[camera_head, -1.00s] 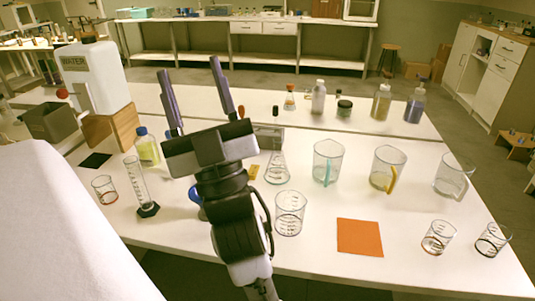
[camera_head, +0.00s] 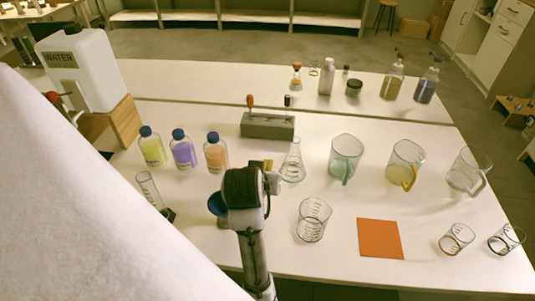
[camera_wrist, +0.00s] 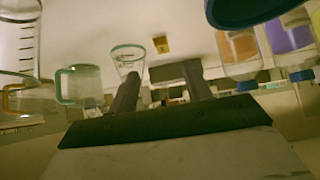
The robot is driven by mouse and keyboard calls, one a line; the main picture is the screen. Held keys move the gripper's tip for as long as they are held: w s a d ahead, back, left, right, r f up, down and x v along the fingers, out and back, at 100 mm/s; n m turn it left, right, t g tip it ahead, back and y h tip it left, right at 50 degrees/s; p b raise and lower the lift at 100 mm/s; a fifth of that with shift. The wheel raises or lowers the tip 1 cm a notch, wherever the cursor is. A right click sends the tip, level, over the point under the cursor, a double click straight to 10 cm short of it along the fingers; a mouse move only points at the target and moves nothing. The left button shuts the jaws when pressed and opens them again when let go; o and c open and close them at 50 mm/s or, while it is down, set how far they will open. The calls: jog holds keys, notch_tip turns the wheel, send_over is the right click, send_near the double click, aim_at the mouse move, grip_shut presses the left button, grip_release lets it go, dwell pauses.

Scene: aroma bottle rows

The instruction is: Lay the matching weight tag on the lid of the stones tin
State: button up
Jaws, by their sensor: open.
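My gripper (camera_wrist: 161,72) is open and empty in the wrist view, its two dark fingers apart and pointing away from the camera. In the head view my wrist hides most of it. A small yellow piece (camera_head: 268,163) lies just beyond my wrist, left of the conical flask; it may be a tag, but no marking is readable. A similar yellow piece (camera_wrist: 161,44) shows beyond the gap between the fingers in the wrist view. A small dark container (camera_head: 353,88) stands on the back bench; I cannot tell whether it is the stones tin.
A blue round-rimmed object (camera_head: 217,203) is close left of my wrist. Three capped bottles (camera_head: 183,152), a grey block (camera_head: 267,125), a conical flask (camera_head: 293,165) and a beaker (camera_head: 313,220) surround it. Jugs (camera_head: 345,157) stand right. An orange mat (camera_head: 380,239) is bare.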

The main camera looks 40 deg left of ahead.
jog(key=p, duration=0.1)
send_near(267, 166)
jog(key=f, duration=0.2)
jog(key=w+f, duration=0.1)
jog(key=f, duration=0.1)
jog(key=shift+a+f, duration=0.2)
grip_shut()
jog(key=shift+r+p, duration=0.15)
jog(key=shift+p, duration=0.2)
